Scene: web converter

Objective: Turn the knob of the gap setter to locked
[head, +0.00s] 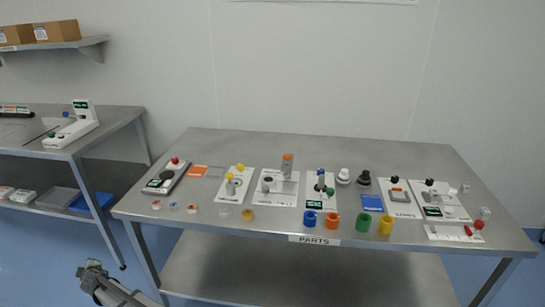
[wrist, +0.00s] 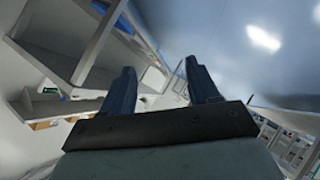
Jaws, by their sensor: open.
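Several small white stations with knobs stand on the parts table, and their labels are too small to show which is the gap setter. One has a dark round knob (head: 268,181) beside an orange-topped post (head: 287,165). Knob settings cannot be read. My gripper (head: 92,268) is low at the front left, below and apart from the parts table. In the wrist view its two dark fingers (wrist: 163,80) are spread with nothing between them.
The parts table (head: 330,147) has a clear back strip. Coloured cups (head: 333,221) line its front edge. A second bench (head: 105,118) stands at the left, with a blue bin (head: 92,203) on its lower shelf. Open floor lies between the tables.

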